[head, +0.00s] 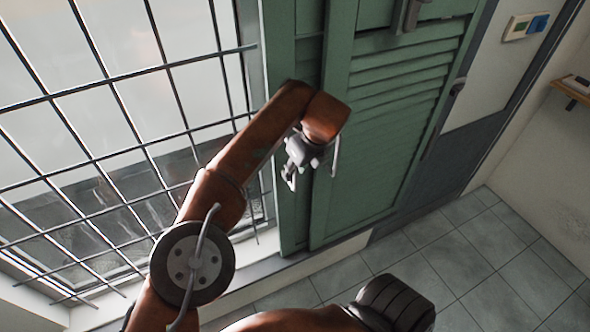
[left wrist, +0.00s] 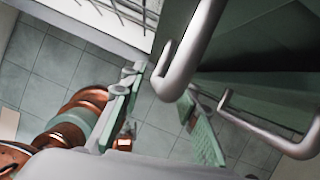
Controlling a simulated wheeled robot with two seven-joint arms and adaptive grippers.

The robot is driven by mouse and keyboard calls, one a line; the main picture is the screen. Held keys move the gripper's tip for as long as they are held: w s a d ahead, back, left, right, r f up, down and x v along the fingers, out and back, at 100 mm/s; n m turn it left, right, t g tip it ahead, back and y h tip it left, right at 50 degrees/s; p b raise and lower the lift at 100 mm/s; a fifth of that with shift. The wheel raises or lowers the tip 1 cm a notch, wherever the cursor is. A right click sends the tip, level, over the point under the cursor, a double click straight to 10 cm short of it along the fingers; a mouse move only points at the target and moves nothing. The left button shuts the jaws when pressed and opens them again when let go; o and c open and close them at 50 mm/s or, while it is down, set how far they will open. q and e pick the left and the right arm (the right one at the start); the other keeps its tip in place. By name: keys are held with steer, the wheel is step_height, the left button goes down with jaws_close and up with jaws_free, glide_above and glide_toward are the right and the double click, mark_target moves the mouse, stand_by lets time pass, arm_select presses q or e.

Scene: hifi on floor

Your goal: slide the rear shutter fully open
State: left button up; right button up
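The green louvred front shutter (head: 385,130) hangs in front of a second green panel, the rear shutter (head: 294,215), which shows as a narrow strip at its left beside the window. The rest of the rear shutter is hidden behind the front one. My left gripper (head: 312,168) points down near the front shutter's left edge; its fingers are apart. In the left wrist view the padded fingers (left wrist: 165,115) are spread, with floor visible between them. Grey bent bars (left wrist: 190,50) lie close to the camera; I cannot tell what they are fixed to. My right gripper is not visible.
A barred window (head: 100,120) fills the left. A handle (head: 408,15) sits high on the front shutter, and a dark latch (head: 457,88) is at its right edge. A switch panel (head: 525,27) and small shelf (head: 572,90) are at right. Tiled floor (head: 480,260) is clear.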

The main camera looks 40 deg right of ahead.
arm_select(q)
steer(key=v, duration=1.1)
steer(key=shift+r, duration=0.4)
